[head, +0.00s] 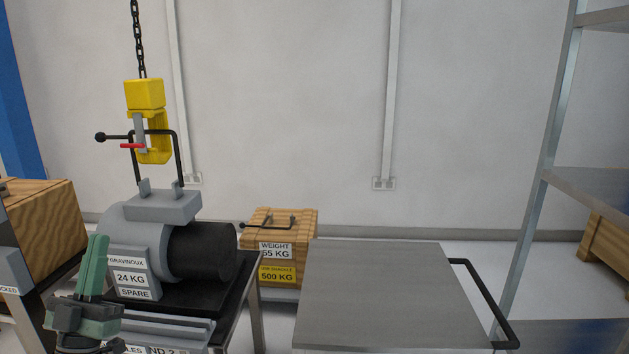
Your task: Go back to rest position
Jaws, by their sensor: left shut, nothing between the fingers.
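My left gripper (95,268) is at the lower left, a green and dark gripper pointing up in front of the bench. Its fingers are together and hold nothing. It appears in front of the grey machine (118,225) labelled 24 KG and SPARE; whether it touches anything there I cannot tell. My right gripper is not in view.
A yellow hoist hook (145,95) hangs on a chain at the machine's black handle (178,155). A wooden crate (305,225) labelled weight stands behind a bare grey cart top (380,290). Metal shelving (555,130) is at right. Another wooden crate (45,225) is at left.

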